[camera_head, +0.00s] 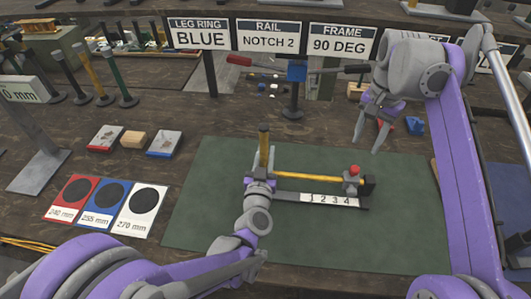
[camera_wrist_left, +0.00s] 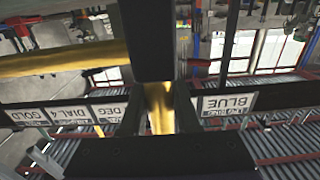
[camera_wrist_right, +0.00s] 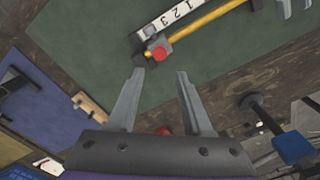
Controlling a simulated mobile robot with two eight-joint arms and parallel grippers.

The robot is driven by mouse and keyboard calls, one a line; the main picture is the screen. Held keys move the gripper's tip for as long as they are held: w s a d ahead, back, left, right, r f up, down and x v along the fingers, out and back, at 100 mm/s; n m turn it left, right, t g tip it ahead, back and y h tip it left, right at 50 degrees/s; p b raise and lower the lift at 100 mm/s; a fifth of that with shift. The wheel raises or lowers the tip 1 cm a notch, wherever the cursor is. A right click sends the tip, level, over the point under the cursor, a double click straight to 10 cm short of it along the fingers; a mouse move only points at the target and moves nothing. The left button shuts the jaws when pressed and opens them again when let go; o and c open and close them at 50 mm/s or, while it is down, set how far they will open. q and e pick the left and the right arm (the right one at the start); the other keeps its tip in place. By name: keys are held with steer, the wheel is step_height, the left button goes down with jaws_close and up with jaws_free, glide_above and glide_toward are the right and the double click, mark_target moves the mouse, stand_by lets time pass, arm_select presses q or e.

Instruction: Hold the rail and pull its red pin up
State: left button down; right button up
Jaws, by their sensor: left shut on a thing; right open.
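The rail is a yellow bar (camera_head: 308,178) lying on the green mat, with a white strip numbered 1 2 3 4 (camera_head: 330,200) along its near side. The red pin (camera_head: 355,169) sits on a grey block near the rail's right end; it also shows in the right wrist view (camera_wrist_right: 159,53). My left gripper (camera_head: 262,165) is shut on the yellow upright (camera_head: 264,143) at the rail's left end; yellow shows between its fingers in the left wrist view (camera_wrist_left: 160,105). My right gripper (camera_head: 369,132) is open and empty, above and beyond the pin, apart from it.
Signs at the back read leg ring blue, rail notch 2 (camera_head: 269,37) and frame 90 deg. A red-handled lever (camera_head: 240,61) and a blue block on a stand (camera_head: 296,71) are behind the mat. Coloured cards (camera_head: 105,204) lie left.

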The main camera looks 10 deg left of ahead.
mark_target(356, 168)
steer(key=shift+o, duration=1.3)
step_height(356, 168, down, 10)
steer(key=n, duration=0.4)
steer(key=shift+r, duration=0.15)
jaws_close()
stand_by(1.0)
